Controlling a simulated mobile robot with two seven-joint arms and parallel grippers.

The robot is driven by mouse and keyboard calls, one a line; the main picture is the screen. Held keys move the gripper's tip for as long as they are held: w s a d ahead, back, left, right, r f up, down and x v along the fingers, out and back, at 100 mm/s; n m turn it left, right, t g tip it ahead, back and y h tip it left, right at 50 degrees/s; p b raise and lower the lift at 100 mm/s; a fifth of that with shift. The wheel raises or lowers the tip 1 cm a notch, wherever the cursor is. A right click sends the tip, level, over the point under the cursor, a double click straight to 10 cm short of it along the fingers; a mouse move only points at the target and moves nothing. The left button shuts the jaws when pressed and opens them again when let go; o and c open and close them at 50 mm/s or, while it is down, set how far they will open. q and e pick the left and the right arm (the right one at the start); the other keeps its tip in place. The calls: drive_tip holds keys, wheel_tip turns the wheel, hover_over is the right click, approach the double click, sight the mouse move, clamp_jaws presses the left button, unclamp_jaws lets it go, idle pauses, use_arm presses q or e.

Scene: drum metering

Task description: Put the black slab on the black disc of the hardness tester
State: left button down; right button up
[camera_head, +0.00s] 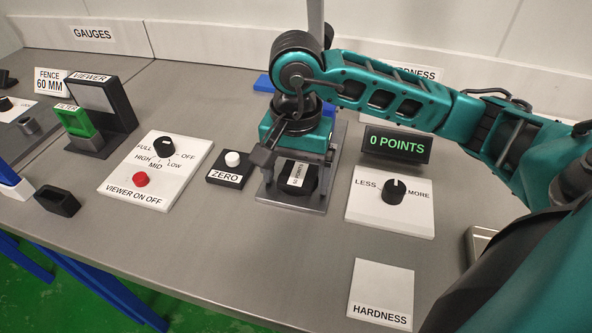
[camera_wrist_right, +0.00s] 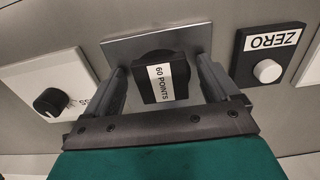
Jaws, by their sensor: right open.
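The black slab (camera_head: 298,180) has a white label and sits at the hardness tester. In the right wrist view the slab (camera_wrist_right: 165,84) reads "60 POINTS" and lies over the dark round disc (camera_wrist_right: 152,57), on a grey metal plate (camera_wrist_right: 120,48). It covers most of the disc; whether it rests fully on it is hard to tell. My right gripper (camera_head: 292,172) is open above the plate. In the wrist view its fingers (camera_wrist_right: 159,72) stand on either side of the slab, with gaps visible. My left gripper is not in view.
A ZERO button box (camera_head: 230,170) stands left of the tester. A LESS/MORE dial panel (camera_head: 390,218) and a "0 POINTS" display (camera_head: 397,144) are on the right. A white HARDNESS card (camera_head: 381,292) lies in front. The front middle of the bench is clear.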

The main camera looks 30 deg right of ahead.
sight(296, 181)
wheel_tip(296, 181, up, 12)
drive_tip(key=p, duration=0.2)
drive_tip(key=shift+r, duration=0.15)
idle(0.6)
drive_tip(key=shift+s+a, duration=0.1)
